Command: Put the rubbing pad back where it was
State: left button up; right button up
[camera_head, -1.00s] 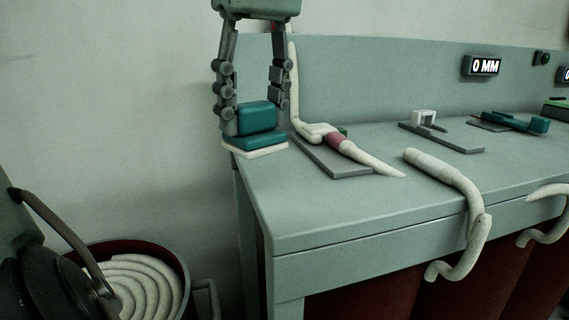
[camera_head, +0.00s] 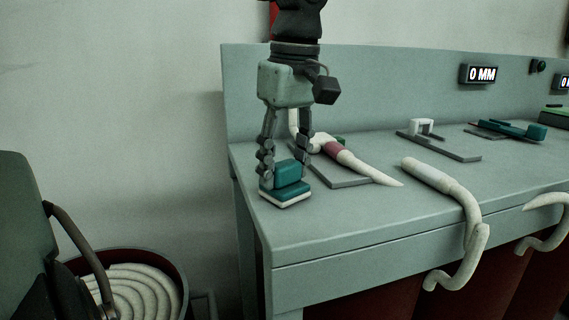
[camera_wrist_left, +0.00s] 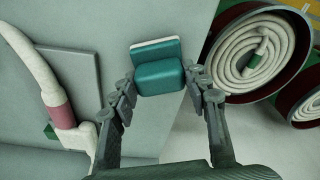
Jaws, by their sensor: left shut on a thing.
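The rubbing pad (camera_head: 291,175) has a teal grip block over a teal plate with a white layer underneath. My left gripper (camera_head: 284,166) points down and is shut on the teal block. The pad is level over the left end of the grey-green bench (camera_head: 330,222); I cannot tell whether it touches the top. In the left wrist view the pad (camera_wrist_left: 160,78) sits between the fingertips of the gripper (camera_wrist_left: 158,82), close to the bench's edge. My right gripper is not in view.
Behind the pad, a white hose with a maroon band (camera_head: 340,152) lies over a grey plate (camera_head: 353,183). Another white hose (camera_head: 462,195) hangs over the front edge. A bracket (camera_head: 424,127) and a teal tool (camera_head: 508,131) stand farther right. A bin with coiled hose (camera_head: 135,290) stands left.

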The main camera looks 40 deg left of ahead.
pick_arm(q)
jog(key=shift+f, duration=0.1)
jog(key=o, duration=1.1)
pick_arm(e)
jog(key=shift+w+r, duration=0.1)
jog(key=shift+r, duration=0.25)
